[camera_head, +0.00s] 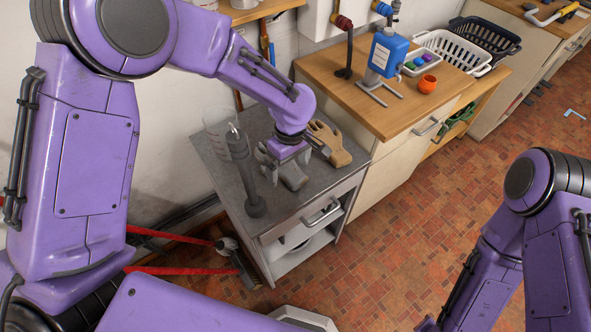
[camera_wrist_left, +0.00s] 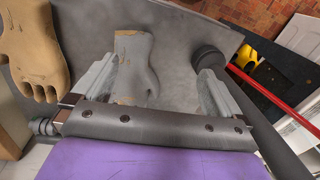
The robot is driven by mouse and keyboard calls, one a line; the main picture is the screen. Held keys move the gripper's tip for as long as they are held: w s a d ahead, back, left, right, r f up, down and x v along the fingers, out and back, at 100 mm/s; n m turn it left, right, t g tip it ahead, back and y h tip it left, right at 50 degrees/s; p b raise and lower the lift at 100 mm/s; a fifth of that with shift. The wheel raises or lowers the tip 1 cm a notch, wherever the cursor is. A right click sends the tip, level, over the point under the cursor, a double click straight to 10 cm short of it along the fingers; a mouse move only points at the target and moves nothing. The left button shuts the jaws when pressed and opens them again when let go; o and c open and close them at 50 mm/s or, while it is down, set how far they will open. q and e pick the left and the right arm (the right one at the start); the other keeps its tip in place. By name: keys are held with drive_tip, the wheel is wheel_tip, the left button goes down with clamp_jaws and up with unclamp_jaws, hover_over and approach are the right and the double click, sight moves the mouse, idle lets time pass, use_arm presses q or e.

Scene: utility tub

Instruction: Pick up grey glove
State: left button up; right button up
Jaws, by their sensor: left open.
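The grey glove (camera_head: 293,177) lies on the grey top of a low cabinet, partly hidden by my left gripper in the head view. In the left wrist view the grey glove (camera_wrist_left: 135,65) lies between the two fingers, with tan patches at its edges. My left gripper (camera_head: 280,160) is open above it, and its fingers (camera_wrist_left: 150,85) stand on either side of the glove. I cannot tell whether they touch it. A tan glove (camera_head: 330,145) lies right beside the gripper; it also shows at the left of the wrist view (camera_wrist_left: 35,50). My right gripper is not clearly in view.
A dark upright post with a round base (camera_head: 255,205) stands close to the left gripper. A clear beaker (camera_head: 217,125) stands behind it.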

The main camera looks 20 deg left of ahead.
sight(292, 173)
use_arm(q)
drive_tip(key=w, duration=0.2)
drive_tip(key=w+t, duration=0.1)
drive_tip(key=shift+a+r, duration=0.15)
drive_tip(key=shift+r, duration=0.1)
drive_tip(key=shift+w+a+m, duration=0.1)
drive_tip(key=shift+w+m, duration=0.2)
drive_tip(key=shift+w, duration=0.1)
wheel_tip(292, 173, down, 9)
drive_tip(key=p, duration=0.2)
drive_tip(key=shift+w+p, duration=0.15)
drive_tip(key=shift+p, duration=0.15)
drive_tip(key=shift+f, duration=0.2)
drive_tip(key=c, duration=1.3)
drive_tip(key=shift+o, duration=0.2)
use_arm(e)
drive_tip(key=shift+s+d+r, duration=0.1)
drive_tip(key=shift+s+r, duration=0.1)
drive_tip(key=shift+r, duration=0.5)
use_arm(q)
drive_tip(key=shift+r, duration=0.15)
